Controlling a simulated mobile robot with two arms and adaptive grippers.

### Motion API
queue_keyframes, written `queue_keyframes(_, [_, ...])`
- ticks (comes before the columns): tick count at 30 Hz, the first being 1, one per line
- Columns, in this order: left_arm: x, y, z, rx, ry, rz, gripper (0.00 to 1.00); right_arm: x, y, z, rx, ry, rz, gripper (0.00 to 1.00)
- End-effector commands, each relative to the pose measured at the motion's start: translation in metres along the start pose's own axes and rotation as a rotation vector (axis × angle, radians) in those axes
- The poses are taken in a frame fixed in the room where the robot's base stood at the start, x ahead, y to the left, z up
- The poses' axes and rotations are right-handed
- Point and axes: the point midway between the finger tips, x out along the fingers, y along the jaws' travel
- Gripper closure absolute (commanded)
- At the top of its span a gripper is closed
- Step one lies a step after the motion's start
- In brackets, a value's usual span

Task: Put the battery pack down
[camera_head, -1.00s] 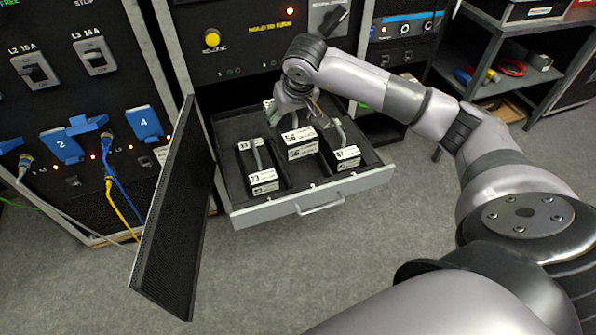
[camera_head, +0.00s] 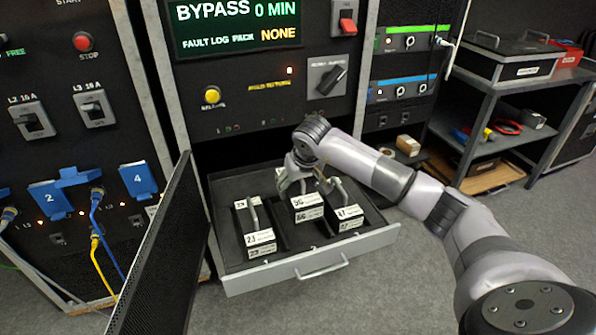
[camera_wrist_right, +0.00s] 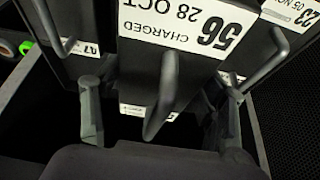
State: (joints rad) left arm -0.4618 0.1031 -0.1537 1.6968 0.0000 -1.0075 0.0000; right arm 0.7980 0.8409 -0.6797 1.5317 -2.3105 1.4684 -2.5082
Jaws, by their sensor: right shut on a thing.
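The battery pack marked 56 (camera_head: 309,208) is a dark block with white labels and a looped handle. It is in the middle of the open drawer (camera_head: 330,262), between pack 23 (camera_head: 261,238) on the left and pack 47 (camera_head: 348,218) on the right. My right gripper (camera_head: 303,186) is over it and shut on it. In the right wrist view, pack 56 (camera_wrist_right: 180,25) shows its "28 OCT CHARGED" label, with its handle between my gripper's fingers (camera_wrist_right: 160,122). Whether its base touches the drawer floor is hidden. My left gripper is out of view.
A black mesh door (camera_head: 160,245) stands open left of the drawer. The cabinet face (camera_head: 270,120) with knobs and a screen rises behind. Blue plugs and cables (camera_head: 95,215) are at the left. A shelf unit (camera_head: 490,95) stands at the right. Grey floor is clear in front.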

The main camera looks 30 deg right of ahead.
Motion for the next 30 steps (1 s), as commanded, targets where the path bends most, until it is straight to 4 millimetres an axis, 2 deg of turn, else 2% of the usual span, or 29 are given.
queue_keyframes(3, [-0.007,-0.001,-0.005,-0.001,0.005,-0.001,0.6,0.02,-0.001,0.007,0.001,0.005,-0.004,0.95])
queue_keyframes(6, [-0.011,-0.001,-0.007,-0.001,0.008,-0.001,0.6,0.032,-0.001,0.011,0.0,0.007,-0.003,0.95])
queue_keyframes(14, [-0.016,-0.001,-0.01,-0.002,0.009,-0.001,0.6,0.044,-0.001,0.016,0.001,0.007,-0.002,0.95])
queue_keyframes(21, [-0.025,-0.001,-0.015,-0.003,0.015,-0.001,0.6,0.073,-0.001,0.029,0.001,0.006,-0.003,0.95])
queue_keyframes(30, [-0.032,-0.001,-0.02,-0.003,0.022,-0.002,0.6,0.078,-0.001,0.03,0.0,0.009,-0.003,0.95])
